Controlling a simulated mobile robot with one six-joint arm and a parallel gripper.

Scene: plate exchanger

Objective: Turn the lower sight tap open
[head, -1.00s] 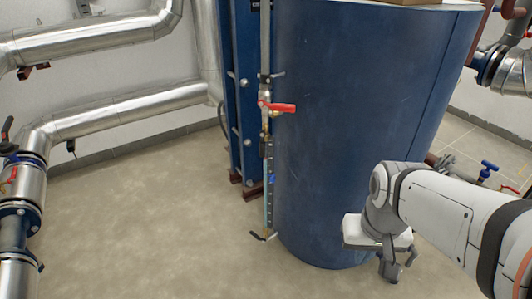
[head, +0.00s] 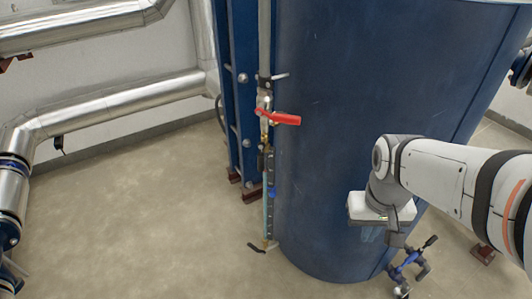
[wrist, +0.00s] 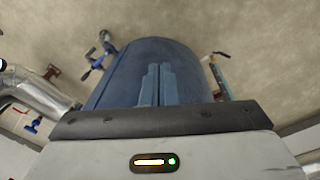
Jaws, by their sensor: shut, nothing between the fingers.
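The blue tank (head: 345,110) fills the middle of the head view. A slim upright sight gauge (head: 269,200) runs along its left side. The lower sight tap's dark lever (head: 257,248) sticks out to the left at the gauge's foot, near the floor. It also shows in the wrist view (wrist: 222,54), at the gauge's upper end in that picture. A red-handled tap (head: 278,117) sits above the gauge, its lever sideways. My gripper (wrist: 155,85) is shut and empty in front of the tank. In the head view it is right of the gauge, well apart from the lower tap.
A blue-handled valve (head: 410,260) on dark pipework stands low at the tank's right foot. Silver pipes (head: 120,100) run along the left wall. The floor (head: 140,220) left of the gauge is clear.

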